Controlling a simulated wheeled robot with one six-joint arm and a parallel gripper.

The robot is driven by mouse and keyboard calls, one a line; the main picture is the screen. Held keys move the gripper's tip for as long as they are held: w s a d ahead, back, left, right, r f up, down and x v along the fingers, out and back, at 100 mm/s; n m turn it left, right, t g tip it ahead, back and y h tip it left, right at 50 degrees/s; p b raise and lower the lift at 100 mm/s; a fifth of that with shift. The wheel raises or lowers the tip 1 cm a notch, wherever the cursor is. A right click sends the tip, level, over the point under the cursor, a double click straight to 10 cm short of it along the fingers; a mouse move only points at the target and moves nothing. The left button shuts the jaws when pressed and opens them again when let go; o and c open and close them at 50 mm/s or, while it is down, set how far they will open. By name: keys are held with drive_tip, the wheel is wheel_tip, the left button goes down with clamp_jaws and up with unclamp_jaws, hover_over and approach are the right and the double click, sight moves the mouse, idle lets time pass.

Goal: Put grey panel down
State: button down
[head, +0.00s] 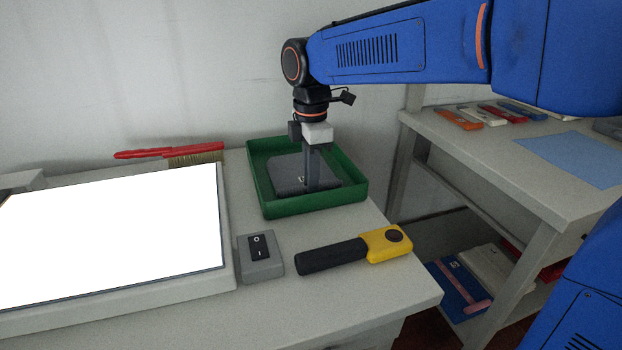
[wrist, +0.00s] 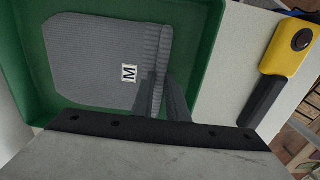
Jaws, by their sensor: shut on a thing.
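The grey panel (head: 286,174) is a flat dark grey piece with a small white label marked with a letter, inside the green tray (head: 318,207). It also shows in the wrist view (wrist: 90,60), with a ribbed strip along its right edge. My gripper (head: 314,184) points straight down into the tray and is shut on the panel at that ribbed edge; its fingers also show in the wrist view (wrist: 165,92). The panel looks level and low within the tray walls. I cannot tell whether its underside touches the tray floor.
A bright light panel (head: 115,232) fills the table's left side, with a red-handled brush (head: 170,152) behind it. A grey switch box (head: 260,262) and a yellow-and-black tool (head: 355,249) lie in front of the tray. A second table (head: 500,165) stands at the right.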

drive_tip(key=shift+f, duration=0.2)
drive_tip(key=c, duration=1.7)
unclamp_jaws()
drive_tip(key=shift+c, duration=0.2)
drive_tip(key=shift+r, duration=0.1)
wheel_tip(320, 180, up, 12)
drive_tip(key=s+d+m, duration=0.1)
drive_tip(key=d, duration=0.1)
drive_tip(key=s+d+f+m, duration=0.1)
drive_tip(key=d+m, duration=0.1)
drive_tip(key=d, duration=0.1)
drive_tip(key=s+d+f+m+t, duration=0.1)
drive_tip(key=d, duration=0.2)
drive_tip(key=shift+s+d, duration=0.2)
drive_tip(key=shift+d, duration=0.05)
drive_tip(key=s+d+f+m+t, duration=0.3)
drive_tip(key=s+d+f+m, duration=1.4)
drive_tip(key=s+d+f, duration=0.1)
drive_tip(key=shift+d+f+t, duration=0.35)
drive_tip(key=shift+d+t, duration=0.05)
